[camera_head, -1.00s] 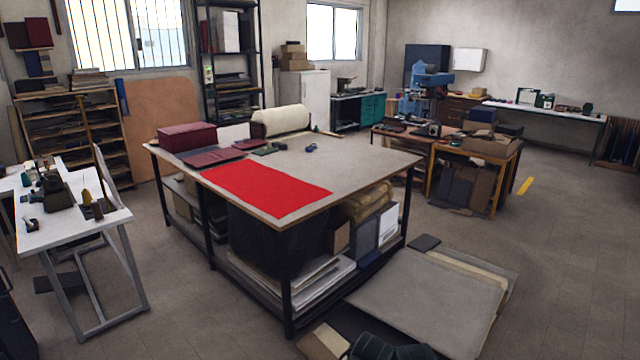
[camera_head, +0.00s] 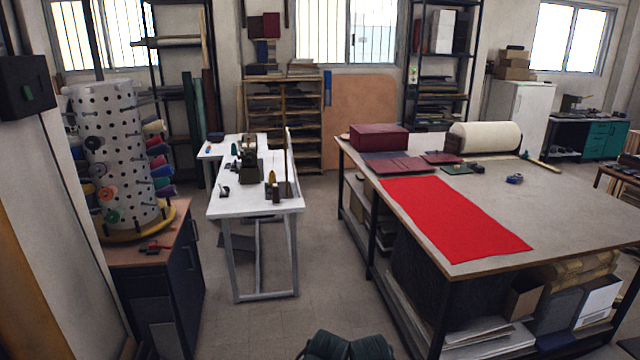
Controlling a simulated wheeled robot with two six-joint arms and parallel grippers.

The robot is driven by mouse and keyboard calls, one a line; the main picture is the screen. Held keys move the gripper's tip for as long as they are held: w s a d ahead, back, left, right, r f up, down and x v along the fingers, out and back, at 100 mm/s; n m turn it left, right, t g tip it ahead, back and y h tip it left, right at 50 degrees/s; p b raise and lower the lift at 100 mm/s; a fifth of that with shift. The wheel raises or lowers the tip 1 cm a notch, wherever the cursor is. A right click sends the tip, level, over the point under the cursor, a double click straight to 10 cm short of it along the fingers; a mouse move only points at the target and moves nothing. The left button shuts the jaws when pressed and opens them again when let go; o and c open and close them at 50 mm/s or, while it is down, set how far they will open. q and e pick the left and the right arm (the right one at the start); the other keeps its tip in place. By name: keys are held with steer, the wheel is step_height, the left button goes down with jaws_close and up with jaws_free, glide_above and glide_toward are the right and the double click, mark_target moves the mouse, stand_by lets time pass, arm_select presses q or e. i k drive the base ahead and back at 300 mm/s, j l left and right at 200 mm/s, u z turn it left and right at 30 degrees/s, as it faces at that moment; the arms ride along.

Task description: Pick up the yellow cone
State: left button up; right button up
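A small yellow cone (camera_head: 272,177) stands upright near the right front part of the white table (camera_head: 230,205), beside dark small items. It is small in the picture, so its base is hard to make out. Neither of my grippers is in view.
A dark green sewing machine-like object (camera_head: 248,165) stands behind the cone. A white perforated spool tower (camera_head: 118,150) stands on a cabinet (camera_head: 165,270) at left. A big table (camera_head: 540,215) with red cloth (camera_head: 450,215) is at right. Floor (camera_head: 325,270) between the tables is clear.

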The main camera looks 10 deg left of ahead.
mark_target(272, 180)
steer(key=i+j+u, duration=0.1)
steer(key=i+u, duration=0.15)
steer(key=i, duration=0.45)
steer(key=i+u, duration=0.3)
steer(key=i, duration=0.45)
steer(key=i+z, duration=0.15)
steer(key=i, duration=0.75)
steer(key=i+j+z, duration=0.2)
steer(key=i, duration=0.65)
steer(key=i+z, duration=0.15)
steer(key=i, duration=0.75)
